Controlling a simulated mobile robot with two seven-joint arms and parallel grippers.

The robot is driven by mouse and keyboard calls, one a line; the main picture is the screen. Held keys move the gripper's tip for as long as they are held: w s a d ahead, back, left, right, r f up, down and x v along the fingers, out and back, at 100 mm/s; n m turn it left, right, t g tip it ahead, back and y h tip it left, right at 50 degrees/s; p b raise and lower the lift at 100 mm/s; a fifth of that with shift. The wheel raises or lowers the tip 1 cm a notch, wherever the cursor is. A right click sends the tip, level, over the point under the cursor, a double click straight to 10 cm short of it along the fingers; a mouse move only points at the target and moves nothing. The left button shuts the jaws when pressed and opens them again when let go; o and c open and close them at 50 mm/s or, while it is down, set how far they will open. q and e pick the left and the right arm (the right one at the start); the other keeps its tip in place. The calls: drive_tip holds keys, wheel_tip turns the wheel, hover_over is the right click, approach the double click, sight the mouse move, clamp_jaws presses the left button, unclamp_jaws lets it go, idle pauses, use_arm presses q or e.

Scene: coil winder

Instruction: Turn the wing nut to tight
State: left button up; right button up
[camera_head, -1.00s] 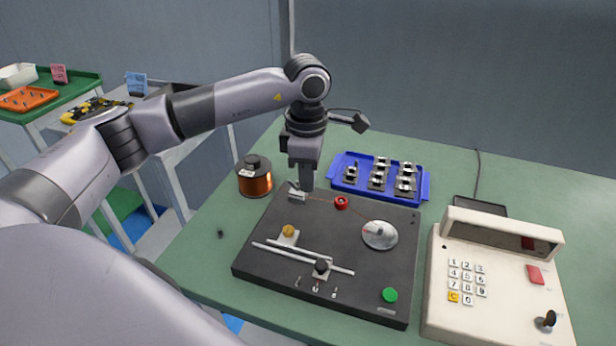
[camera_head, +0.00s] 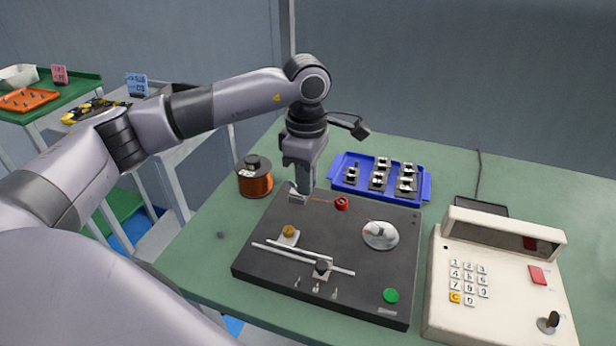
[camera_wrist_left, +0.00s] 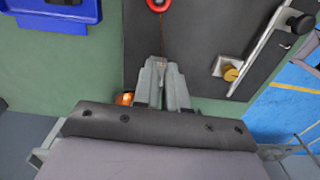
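I cannot make out a wing nut for certain. A silver disc (camera_head: 389,243) on the black winder plate (camera_head: 345,222) carries a small pale part (camera_head: 377,229). A brass-coloured knob (camera_head: 289,230) sits on a small block at the plate's left; the knob also shows in the left wrist view (camera_wrist_left: 231,73). My left gripper (camera_head: 299,193) points down at the plate's back-left corner, by a small grey block. In the left wrist view, its fingertips (camera_wrist_left: 162,68) are close together around a small grey piece; whether they grip it is unclear. My right gripper is not in view.
A red ring (camera_head: 341,203) with a thin wire stands right of the gripper. A copper spool (camera_head: 255,178) is behind left, a blue tray (camera_head: 347,188) with several parts behind right. A cream keypad unit (camera_head: 500,283) stands at the right. A green button (camera_head: 391,296) is at the front.

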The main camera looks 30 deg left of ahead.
use_arm(q)
drive_tip(key=shift+o, duration=0.7)
drive_tip(key=shift+s+a+f, duration=0.1)
drive_tip(key=shift+a, duration=0.2)
drive_tip(key=shift+d, duration=0.1)
drive_tip(key=shift+r, duration=0.4)
wheel_tip(320, 180, up, 6)
drive_tip(key=shift+r, duration=0.2)
